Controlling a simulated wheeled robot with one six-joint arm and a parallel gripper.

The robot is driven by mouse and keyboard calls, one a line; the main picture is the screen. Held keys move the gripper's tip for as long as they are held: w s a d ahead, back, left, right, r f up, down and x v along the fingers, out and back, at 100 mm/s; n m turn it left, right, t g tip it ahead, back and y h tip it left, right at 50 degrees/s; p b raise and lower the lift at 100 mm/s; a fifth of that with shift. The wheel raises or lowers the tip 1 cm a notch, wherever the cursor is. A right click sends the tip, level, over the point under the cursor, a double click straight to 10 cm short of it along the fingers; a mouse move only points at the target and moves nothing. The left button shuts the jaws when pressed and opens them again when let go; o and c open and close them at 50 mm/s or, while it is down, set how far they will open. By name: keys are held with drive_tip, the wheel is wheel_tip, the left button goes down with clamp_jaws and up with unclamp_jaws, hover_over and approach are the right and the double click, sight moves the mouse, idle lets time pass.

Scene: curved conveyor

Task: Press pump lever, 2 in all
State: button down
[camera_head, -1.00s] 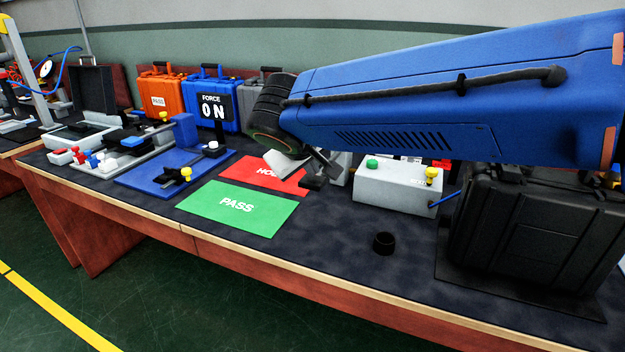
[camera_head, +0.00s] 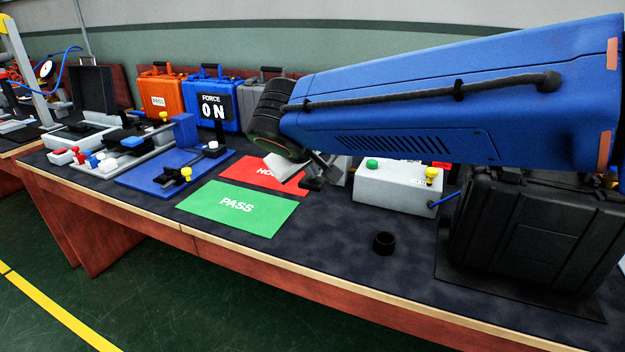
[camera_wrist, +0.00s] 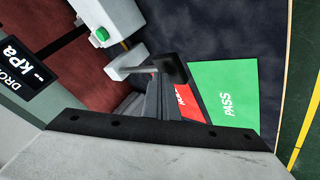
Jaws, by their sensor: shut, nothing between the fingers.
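The pump lever shows in the wrist view as a pale grey arm (camera_wrist: 128,63) ending in a black pad (camera_wrist: 174,67). Its black pad also shows in the head view (camera_head: 311,184), beside the red mat. My gripper (camera_wrist: 161,82) is shut and empty, with its dark fingers pointing at the pad. In the head view my gripper (camera_head: 326,167) is just above the pad, partly hidden by my wrist. I cannot tell whether the fingertips touch the pad. The pump body behind is mostly hidden by my arm.
A grey box (camera_head: 398,188) with a green button and yellow knob stands to the right. A black case (camera_head: 530,235) stands at far right. A small black ring (camera_head: 384,243) lies in front. The green PASS mat (camera_head: 237,208) and red mat (camera_head: 263,174) lie flat at left.

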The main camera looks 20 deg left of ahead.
sight(312, 182)
drive_tip(key=shift+f, duration=1.7)
idle(1.9)
drive_tip(key=shift+r, duration=0.15)
idle(0.4)
drive_tip(key=shift+r, duration=2.25)
drive_tip(key=shift+r, duration=0.15)
drive_tip(key=shift+r, duration=2.35)
